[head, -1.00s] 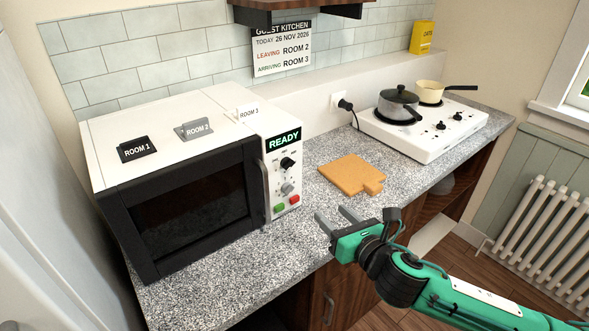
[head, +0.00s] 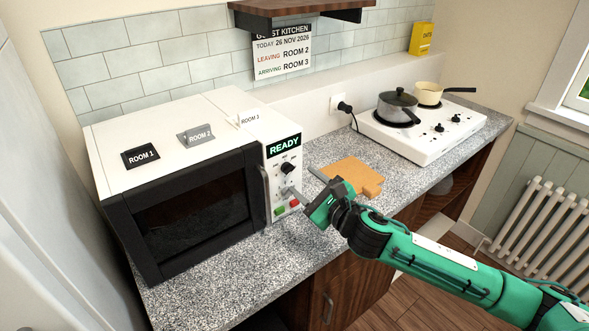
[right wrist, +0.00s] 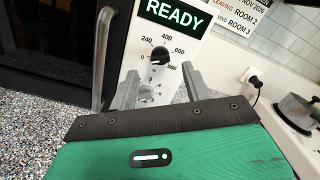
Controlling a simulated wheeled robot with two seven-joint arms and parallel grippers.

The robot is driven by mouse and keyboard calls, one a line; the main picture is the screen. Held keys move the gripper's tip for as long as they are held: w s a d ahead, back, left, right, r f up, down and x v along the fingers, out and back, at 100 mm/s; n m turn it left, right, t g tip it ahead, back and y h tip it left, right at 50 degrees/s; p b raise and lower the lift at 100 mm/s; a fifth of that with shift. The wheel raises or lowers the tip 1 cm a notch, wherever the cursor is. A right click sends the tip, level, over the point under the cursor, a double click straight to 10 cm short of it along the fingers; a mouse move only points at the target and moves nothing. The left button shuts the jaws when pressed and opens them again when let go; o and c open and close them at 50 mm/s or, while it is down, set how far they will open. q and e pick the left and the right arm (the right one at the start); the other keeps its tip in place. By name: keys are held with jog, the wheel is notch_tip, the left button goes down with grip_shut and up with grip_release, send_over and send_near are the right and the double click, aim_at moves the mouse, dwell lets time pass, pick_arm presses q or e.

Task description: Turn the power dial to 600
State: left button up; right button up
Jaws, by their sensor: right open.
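The microwave (head: 190,200) stands on the left of the counter, its display reading READY. Its power dial (head: 287,168) is a black round knob high on the control panel. In the right wrist view the dial (right wrist: 160,55) sits among the marks 0, 240, 400, 600 and 800; I cannot read its pointer surely. My right gripper (head: 301,180) is open in front of the panel, fingers towards it. In the right wrist view its fingers (right wrist: 160,78) lie left and right, just below the dial, with no clear contact. A lower grey knob (right wrist: 147,91) is partly hidden. My left gripper is not in view.
A green button (head: 279,210) and a red button (head: 294,203) sit low on the panel. The microwave's door handle (right wrist: 105,60) stands out left of the panel. A cutting board (head: 355,172) and a white hob (head: 430,130) with pots lie to the right.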

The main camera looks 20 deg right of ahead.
aim_at(290, 171)
jog(key=shift+p+x, duration=0.5)
jog(key=shift+x, duration=1.95)
jog(key=c, duration=1)
